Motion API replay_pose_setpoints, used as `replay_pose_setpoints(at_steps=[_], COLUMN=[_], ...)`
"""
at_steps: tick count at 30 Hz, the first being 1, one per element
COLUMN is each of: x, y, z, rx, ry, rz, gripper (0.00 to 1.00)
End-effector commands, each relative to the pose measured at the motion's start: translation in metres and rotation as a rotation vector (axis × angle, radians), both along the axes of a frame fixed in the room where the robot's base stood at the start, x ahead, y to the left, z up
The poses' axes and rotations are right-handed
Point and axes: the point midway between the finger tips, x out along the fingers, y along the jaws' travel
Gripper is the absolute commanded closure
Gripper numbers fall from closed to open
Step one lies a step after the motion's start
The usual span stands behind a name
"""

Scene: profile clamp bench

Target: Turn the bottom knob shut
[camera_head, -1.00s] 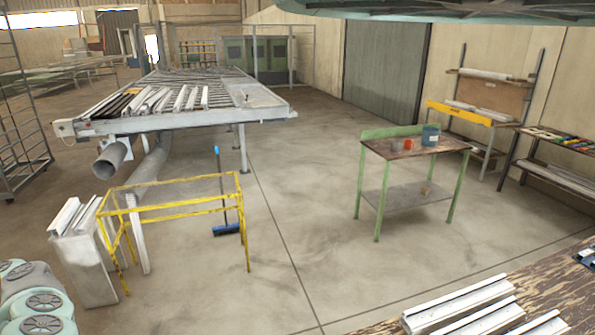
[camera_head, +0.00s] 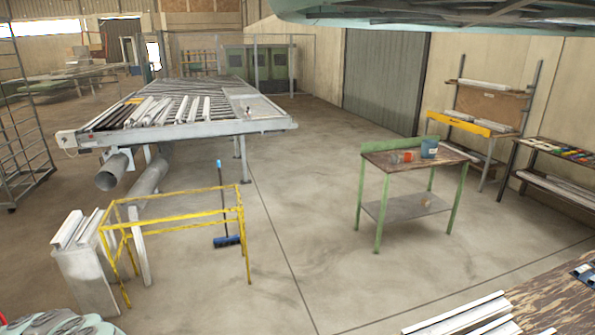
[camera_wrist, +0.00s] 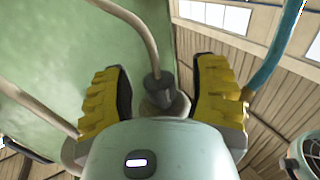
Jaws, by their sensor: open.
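My gripper (camera_wrist: 160,85) shows in the wrist view with its two yellow ribbed fingers apart. A dark cylindrical fitting (camera_wrist: 152,95) at the end of a beige hose (camera_wrist: 140,25) appears in the gap between them, with a paler round part at its base. I cannot tell whether this is a knob, or whether either finger touches it. No bottom knob can be made out for certain in either view. My gripper is not visible in the head view.
A bench with white profiles (camera_head: 460,315) is at the lower right. A yellow frame (camera_head: 175,220), a green-legged table (camera_head: 375,215) and a roller table (camera_head: 185,128) stand further off. Open concrete floor (camera_head: 310,200) lies between them. Hoses cross the wrist view.

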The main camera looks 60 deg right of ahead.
Motion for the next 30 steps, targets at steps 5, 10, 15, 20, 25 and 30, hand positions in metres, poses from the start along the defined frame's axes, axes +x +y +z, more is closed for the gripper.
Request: replay_pose_setpoints(at_steps=[5,10,15,20,25,30], x=[-0.0006,0.0007,0.0009,0.0003,0.0002,-0.0002], y=[-0.0017,-0.0025,-0.0031,-0.0029,-0.0027,-0.0021], z=[0.0003,0.0003,-0.0004,-0.0009,-0.0016,-0.0019], rx=[0.0,0.002,0.002,0.002,0.001,0.001], ry=[0.001,0.001,0.001,0.001,0.001,0.004], rz=[-0.068,-0.136,-0.201,-0.26,-0.326,-0.392], gripper=[0.41,0.41,0.41,0.41,0.41,0.41])
